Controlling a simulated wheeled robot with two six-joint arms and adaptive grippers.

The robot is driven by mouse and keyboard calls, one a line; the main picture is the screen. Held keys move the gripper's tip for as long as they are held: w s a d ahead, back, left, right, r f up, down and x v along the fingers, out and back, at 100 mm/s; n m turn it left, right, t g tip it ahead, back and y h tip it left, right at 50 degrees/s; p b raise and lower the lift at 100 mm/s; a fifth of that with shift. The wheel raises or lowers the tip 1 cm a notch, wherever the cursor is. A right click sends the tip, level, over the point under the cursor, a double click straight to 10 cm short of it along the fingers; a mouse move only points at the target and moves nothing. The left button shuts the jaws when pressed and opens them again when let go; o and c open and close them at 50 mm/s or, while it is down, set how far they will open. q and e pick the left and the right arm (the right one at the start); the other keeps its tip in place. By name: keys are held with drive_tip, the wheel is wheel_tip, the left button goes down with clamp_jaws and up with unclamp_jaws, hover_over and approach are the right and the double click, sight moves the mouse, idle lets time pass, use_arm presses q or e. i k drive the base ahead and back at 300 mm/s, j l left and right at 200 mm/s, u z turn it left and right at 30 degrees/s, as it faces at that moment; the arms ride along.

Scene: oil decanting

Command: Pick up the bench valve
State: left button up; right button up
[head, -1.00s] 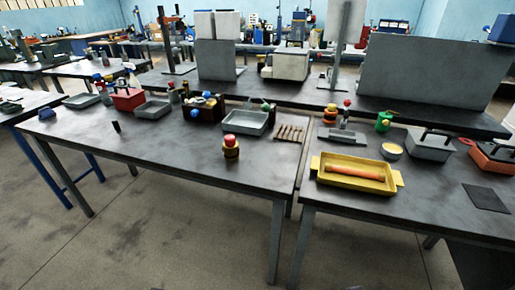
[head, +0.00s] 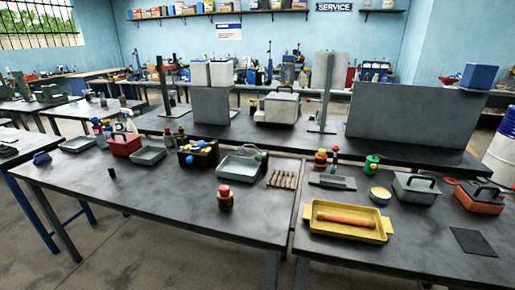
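Neither of my grippers is in view. I cannot tell for sure which small item is the bench valve. A squat dark and yellow piece with a red top (head: 225,199) stands alone near the front of the left bench. An orange and dark piece with a red top (head: 320,159) stands at the back left of the right bench. Beside it is a slim dark piece with a red knob (head: 335,157), behind a flat grey block (head: 332,182). A green can-like piece (head: 371,165) stands further right.
A yellow tray (head: 312,228) holds an orange roll. A grey lidded box (head: 415,188) and an orange toolbox (head: 480,203) stand to its right. Grey trays (head: 148,156) and a red box (head: 124,145) line the left bench's back. The left bench's front is mostly clear.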

sight(226, 203)
drive_tip(key=i+l, duration=0.8)
drive_tip(key=i, duration=0.25)
